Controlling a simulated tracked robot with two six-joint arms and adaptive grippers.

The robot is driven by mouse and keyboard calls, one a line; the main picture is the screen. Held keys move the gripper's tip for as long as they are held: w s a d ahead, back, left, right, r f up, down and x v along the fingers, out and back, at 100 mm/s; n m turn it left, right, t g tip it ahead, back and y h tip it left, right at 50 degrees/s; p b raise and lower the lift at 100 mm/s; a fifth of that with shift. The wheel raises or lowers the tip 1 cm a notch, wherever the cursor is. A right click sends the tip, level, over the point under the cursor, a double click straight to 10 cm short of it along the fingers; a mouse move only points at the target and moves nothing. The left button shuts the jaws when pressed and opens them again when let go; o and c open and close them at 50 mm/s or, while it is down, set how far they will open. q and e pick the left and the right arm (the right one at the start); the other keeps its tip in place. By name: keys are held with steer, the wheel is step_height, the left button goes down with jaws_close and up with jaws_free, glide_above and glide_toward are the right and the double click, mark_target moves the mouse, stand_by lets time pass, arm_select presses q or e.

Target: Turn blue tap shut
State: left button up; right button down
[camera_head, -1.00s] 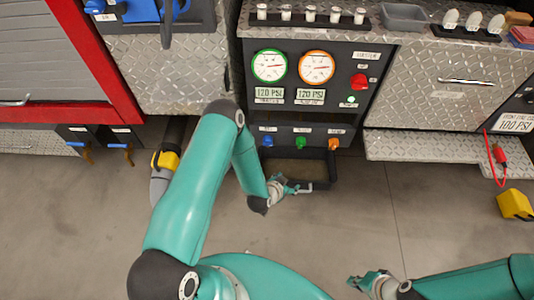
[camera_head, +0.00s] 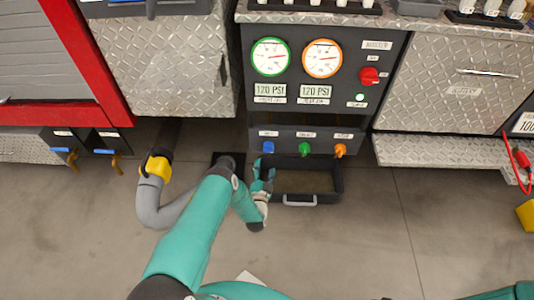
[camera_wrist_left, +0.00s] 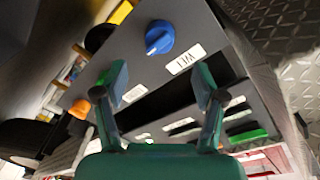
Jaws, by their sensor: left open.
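The blue tap (camera_head: 268,147) is the left one of three taps on the dark pump panel, under the gauges. My left gripper (camera_head: 263,179) is just below it in the head view. In the left wrist view the blue tap (camera_wrist_left: 160,38) is a round knob beside a white label. My left gripper (camera_wrist_left: 160,82) is open there, its two green fingers apart and nothing between them. The tap lies beyond the fingertips, with a visible gap. Of my right arm, only a part shows at the bottom right of the head view; its fingers are out of frame.
A green tap (camera_head: 304,149) and an orange tap (camera_head: 340,150) sit to the right of the blue one. A black tray (camera_head: 330,197) with a handle is below them. A grey hose with a yellow coupling (camera_head: 157,168) is at the left. The floor in front is open.

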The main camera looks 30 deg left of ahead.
mark_target(268, 152)
arm_select(q)
steer(key=b+x, duration=0.2)
steer(key=x, duration=0.6)
steer(key=shift+w+a+b, duration=0.15)
steer(key=shift+w+b, duration=0.2)
steer(key=shift+w, duration=0.05)
